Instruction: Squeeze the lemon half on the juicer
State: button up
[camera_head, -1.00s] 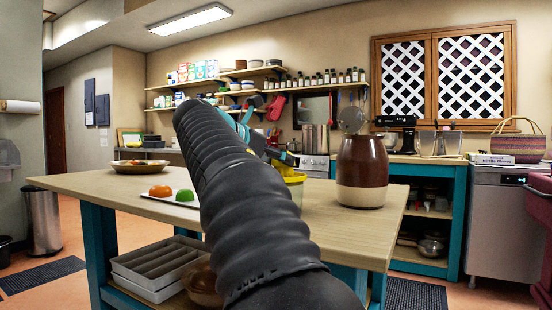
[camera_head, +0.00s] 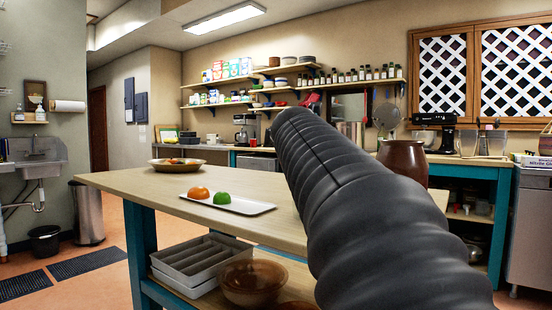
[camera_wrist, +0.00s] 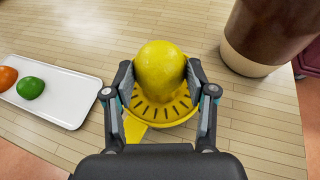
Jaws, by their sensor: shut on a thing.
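In the wrist view, my gripper (camera_wrist: 160,92) is shut on the yellow lemon half (camera_wrist: 159,66), with one finger on each side of it. The lemon half is over the middle of the yellow juicer (camera_wrist: 150,115), whose dark-slotted rim shows around and below it. I cannot tell how firmly the lemon half rests on the juicer, since its underside is hidden. In the head view, my arm hides the gripper, the lemon half and the juicer.
A white tray (camera_head: 250,207) with an orange fruit (camera_head: 198,193) and a green fruit (camera_head: 222,198) lies left of the juicer. A brown and cream jar (camera_wrist: 252,60) stands close on the right. A bowl (camera_head: 178,165) sits at the table's far left. Bare wood (camera_wrist: 100,40) lies between.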

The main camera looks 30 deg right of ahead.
jog(key=shift+f, duration=0.3)
jog(key=shift+w+g, duration=0.1)
jog(key=shift+g, duration=0.2)
jog(key=shift+w+a+f+m+b, duration=0.1)
jog(key=shift+f+m+b, duration=0.05)
jog(key=shift+m+b, duration=0.2)
jog(key=shift+c, duration=0.5)
jog(key=shift+w+a+r+m+g+h, duration=0.1)
jog(key=shift+w+r+m+g+h, duration=0.1)
jog(key=shift+m+g+h, duration=0.65)
jog(key=shift+w+a+r+m+g+h+p, duration=0.1)
jog(key=shift+r+m+g+h+p, duration=0.1)
jog(key=shift+m+g+p, duration=0.35)
jog(key=shift+w+r+m+g+h+p, duration=0.15)
jog(key=shift+m+g+p, duration=0.2)
jog(key=shift+g+p, duration=0.35)
jog(key=shift+f+m+g+p, duration=0.15)
jog(key=shift+m+g+p, duration=0.55)
jog(key=shift+m+g, duration=0.1)
jog(key=shift+f+g, duration=0.25)
jog(key=shift+g, duration=0.05)
